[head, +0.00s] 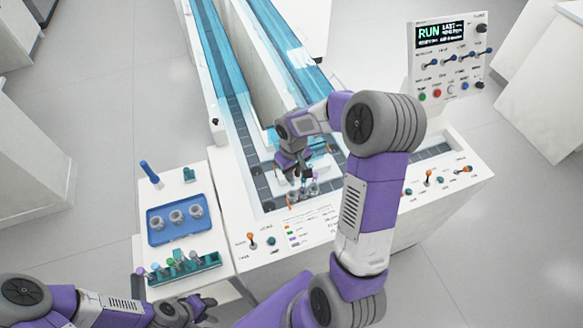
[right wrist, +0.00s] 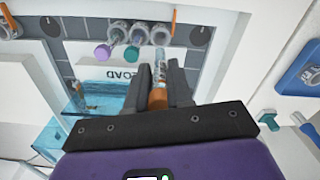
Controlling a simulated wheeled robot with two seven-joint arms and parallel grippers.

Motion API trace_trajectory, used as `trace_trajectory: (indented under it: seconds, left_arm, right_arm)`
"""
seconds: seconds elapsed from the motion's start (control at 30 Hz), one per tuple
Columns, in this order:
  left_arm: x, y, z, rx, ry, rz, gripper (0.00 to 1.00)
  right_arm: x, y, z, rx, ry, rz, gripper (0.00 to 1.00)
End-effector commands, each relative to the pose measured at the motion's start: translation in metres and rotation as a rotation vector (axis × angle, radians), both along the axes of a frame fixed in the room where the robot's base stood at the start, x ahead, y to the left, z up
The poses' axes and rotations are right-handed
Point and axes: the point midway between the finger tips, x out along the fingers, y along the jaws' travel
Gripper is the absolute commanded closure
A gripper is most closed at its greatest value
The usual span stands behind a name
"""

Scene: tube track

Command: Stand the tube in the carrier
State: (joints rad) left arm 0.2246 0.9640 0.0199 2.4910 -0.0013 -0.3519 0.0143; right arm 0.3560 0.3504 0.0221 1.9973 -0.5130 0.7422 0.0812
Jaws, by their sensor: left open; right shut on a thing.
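My right gripper (head: 290,165) is over the track's near corner; it also shows in the right wrist view (right wrist: 161,88). It is shut on a tube with an orange cap (right wrist: 158,98). The tube's clear end points toward a grey ring-shaped carrier (right wrist: 161,35) on the track. I cannot tell whether its tip is inside that carrier. Two neighbouring carriers hold tubes, one with a purple cap (right wrist: 103,53) and one with a teal cap (right wrist: 131,53). My left gripper (head: 207,305) is open and empty at the lower left, near the tube rack.
A blue tray (head: 154,236) with grey carriers stands on the side table. A rack of capped tubes (head: 211,262) lies before it. A control panel (head: 447,62) rises at the right. Raised walls edge the dark track (head: 237,100), and orange posts stand by the carriers.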

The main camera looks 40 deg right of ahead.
Motion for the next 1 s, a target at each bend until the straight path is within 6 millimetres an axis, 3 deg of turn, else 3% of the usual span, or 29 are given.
trace_trajectory:
  seconds: [0.6, 1.0]
  left_arm:
    - [0.000, 0.000, -0.037, 0.000, 0.000, 0.000, 0.57]
    - [0.000, 0.000, -0.038, 0.000, 0.000, 0.000, 0.57]
  right_arm:
    - [0.000, 0.000, -0.045, 0.000, 0.000, -0.002, 0.96]
    - [0.000, 0.000, -0.047, 0.000, 0.000, -0.002, 0.96]
